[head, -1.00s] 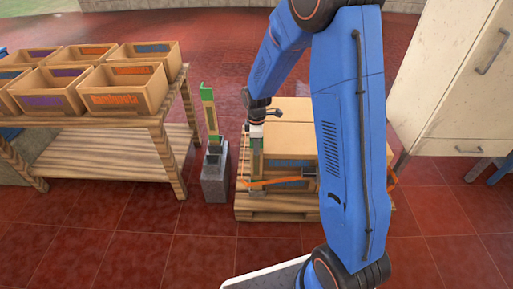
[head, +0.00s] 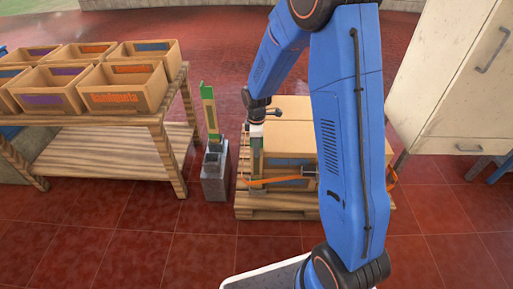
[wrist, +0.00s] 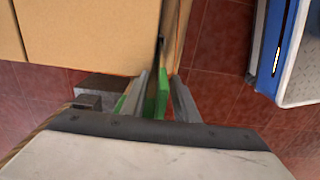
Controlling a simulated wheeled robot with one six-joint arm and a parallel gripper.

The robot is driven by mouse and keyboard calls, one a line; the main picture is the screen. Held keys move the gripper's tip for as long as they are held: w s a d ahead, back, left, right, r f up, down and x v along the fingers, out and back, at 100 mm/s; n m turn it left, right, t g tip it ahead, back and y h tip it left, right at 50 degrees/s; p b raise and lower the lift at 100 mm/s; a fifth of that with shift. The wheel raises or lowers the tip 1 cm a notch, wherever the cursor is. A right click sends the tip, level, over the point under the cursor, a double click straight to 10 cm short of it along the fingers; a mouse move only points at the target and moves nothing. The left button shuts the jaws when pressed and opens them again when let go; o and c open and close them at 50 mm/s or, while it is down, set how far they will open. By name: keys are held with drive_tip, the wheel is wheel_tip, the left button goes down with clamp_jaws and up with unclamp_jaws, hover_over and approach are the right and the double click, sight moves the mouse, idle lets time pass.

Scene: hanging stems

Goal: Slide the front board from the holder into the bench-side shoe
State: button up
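A board (head: 209,105) with green ends and a wood-coloured middle rises above a grey block (head: 214,181) beside the bench. I cannot tell how deep it sits. My gripper (head: 257,133) points down at the left side of the cartons, over a second upright board (head: 256,158) with a green top. In the wrist view my two grey fingers (wrist: 161,92) are apart. A green board end (wrist: 163,94) lies between them, close to the right finger, with a gap to the left finger. More green (wrist: 130,98) shows beside the left finger. The lower ends are hidden.
Cartons (head: 290,133) stand on a wooden pallet (head: 285,208) with an orange strap (head: 272,182) in front. A wooden bench (head: 100,122) with several crates is at left. A pale cabinet (head: 460,85) is at right. The red floor in front is clear.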

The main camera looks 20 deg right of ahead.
drive_tip(key=shift+r, duration=0.15)
wheel_tip(320, 180, up, 16)
drive_tip(key=s+d+r+m+t, duration=0.1)
drive_tip(key=s+d+r+m, duration=0.15)
drive_tip(key=s+r, duration=0.45)
drive_tip(key=s+d+r+m+t, duration=0.2)
drive_tip(key=s+m, duration=0.4)
drive_tip(key=s, duration=0.7)
drive_tip(key=s+d+r+m+t, duration=0.1)
drive_tip(key=s+m, duration=0.5)
drive_tip(key=s, duration=0.7)
wheel_tip(320, 180, up, 2)
drive_tip(key=shift+s+d+r+t, duration=0.15)
drive_tip(key=shift+s+d+t, duration=0.2)
drive_tip(key=shift+d, duration=0.25)
